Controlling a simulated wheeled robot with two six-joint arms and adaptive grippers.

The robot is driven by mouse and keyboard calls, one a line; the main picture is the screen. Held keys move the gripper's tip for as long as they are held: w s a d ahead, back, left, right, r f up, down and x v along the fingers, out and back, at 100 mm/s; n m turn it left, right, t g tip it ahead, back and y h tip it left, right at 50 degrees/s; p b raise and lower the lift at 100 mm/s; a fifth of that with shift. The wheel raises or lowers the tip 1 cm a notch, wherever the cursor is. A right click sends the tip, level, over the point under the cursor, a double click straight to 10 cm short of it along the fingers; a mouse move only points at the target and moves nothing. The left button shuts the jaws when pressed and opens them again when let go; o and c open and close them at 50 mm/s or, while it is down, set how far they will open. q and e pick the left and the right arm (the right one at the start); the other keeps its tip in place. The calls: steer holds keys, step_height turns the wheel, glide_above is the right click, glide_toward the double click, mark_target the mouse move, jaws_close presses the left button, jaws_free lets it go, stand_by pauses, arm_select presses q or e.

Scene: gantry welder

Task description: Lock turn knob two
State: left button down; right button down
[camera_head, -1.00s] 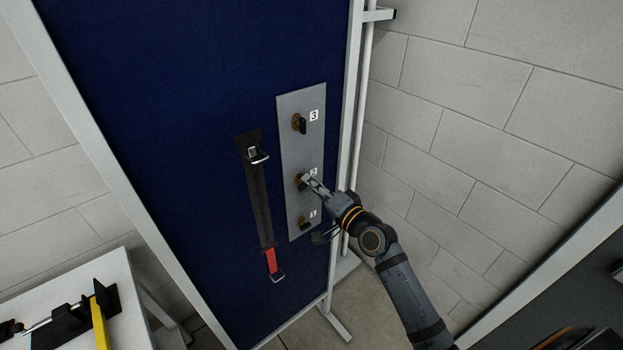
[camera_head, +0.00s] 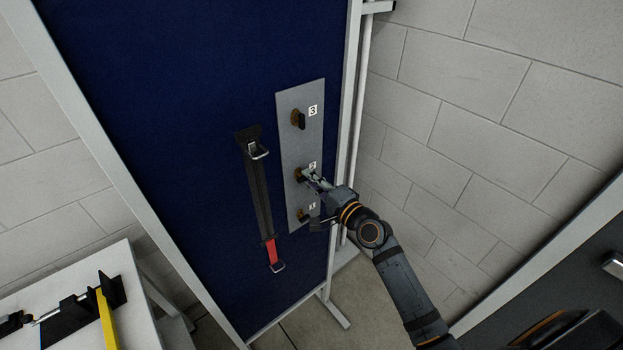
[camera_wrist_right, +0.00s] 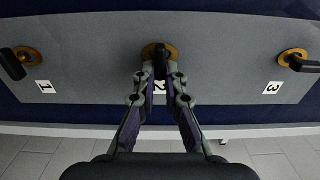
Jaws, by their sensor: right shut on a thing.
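Turn knob two (camera_head: 299,175) is the middle one of three on a grey plate (camera_head: 289,147) fixed to a blue board. It has a brass base and a dark handle. In the right wrist view knob two (camera_wrist_right: 160,56) is at the top centre, its handle between the fingers and pointing toward me, above the label "2". My right gripper (camera_head: 308,175) is shut on the knob's handle; it also shows in the right wrist view (camera_wrist_right: 160,78). Its fingers partly cover the label. My left gripper is not in view.
Knob three (camera_head: 298,119) is above and knob one (camera_head: 304,215) below, close to my right gripper. A black strap with a red end (camera_head: 260,200) hangs left of the plate. A white table (camera_head: 135,325) with tools stands at the lower left.

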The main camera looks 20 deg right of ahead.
steer(key=c, duration=1.4)
jaws_free()
steer(key=v, duration=0.7)
steer(key=shift+s, duration=0.2)
steer(key=shift+d, duration=0.1)
